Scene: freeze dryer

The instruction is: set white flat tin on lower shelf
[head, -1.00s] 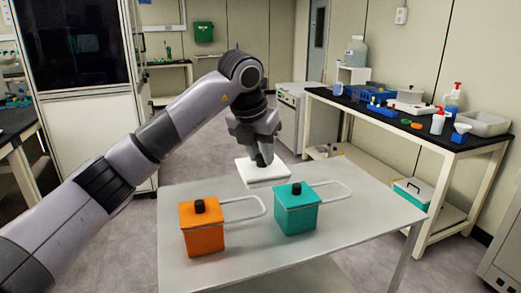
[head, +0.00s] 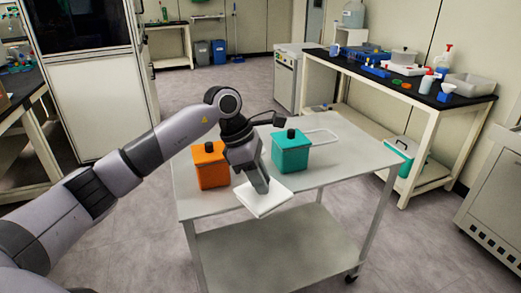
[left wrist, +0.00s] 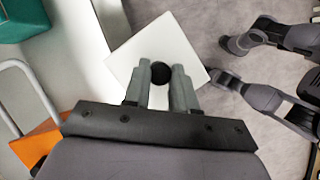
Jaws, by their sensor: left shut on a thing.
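The white flat tin (head: 264,199) is held by my left gripper (head: 260,184), above the near edge of the cart's top shelf in the head view. In the left wrist view the tin (left wrist: 185,48) shows as a white square with a round black knob (left wrist: 161,72), and the gripper (left wrist: 160,85) is shut on that knob. Part of the tin reaches past the cart's edge over the floor. The lower shelf (head: 285,250) of the cart is bare where it shows, below the top shelf (head: 335,172).
An orange box (head: 211,170) and a teal box (head: 291,155), each with a black knob, stand on the top shelf behind my gripper. A cart leg (head: 372,230) stands at the front right. A black-topped bench (head: 420,90) with labware is at the right.

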